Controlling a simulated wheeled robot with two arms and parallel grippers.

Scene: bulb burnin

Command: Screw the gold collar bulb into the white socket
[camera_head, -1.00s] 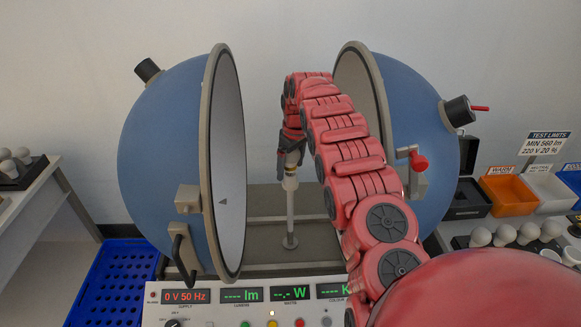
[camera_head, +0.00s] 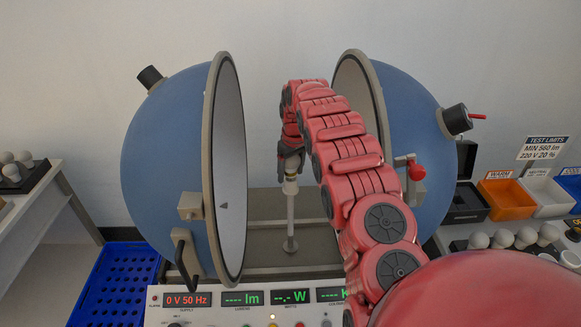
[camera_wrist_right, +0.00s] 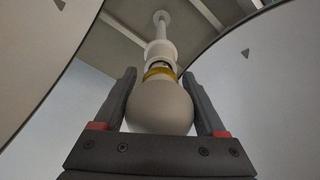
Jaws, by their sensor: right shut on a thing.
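My right gripper (camera_head: 290,158) points down between the two sphere halves, above the white socket (camera_head: 290,187) on its thin post. In the right wrist view my right gripper (camera_wrist_right: 164,100) is shut on the white globe of the gold collar bulb (camera_wrist_right: 160,106), a finger on each side. The gold collar (camera_wrist_right: 160,72) faces the white socket (camera_wrist_right: 159,49), in line with it. A dark and metallic band shows between collar and socket; I cannot tell how far the bulb's cap is inside. In the head view the bulb is mostly hidden by the fingers. My left gripper is out of view.
Blue sphere halves stand close on the left (camera_head: 165,165) and right (camera_head: 425,135). A control panel (camera_head: 250,314) reads 0 V 50 Hz in front. A blue crate (camera_head: 110,285) is at left. Bins (camera_head: 508,198) and several bulbs (camera_head: 525,237) are at right.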

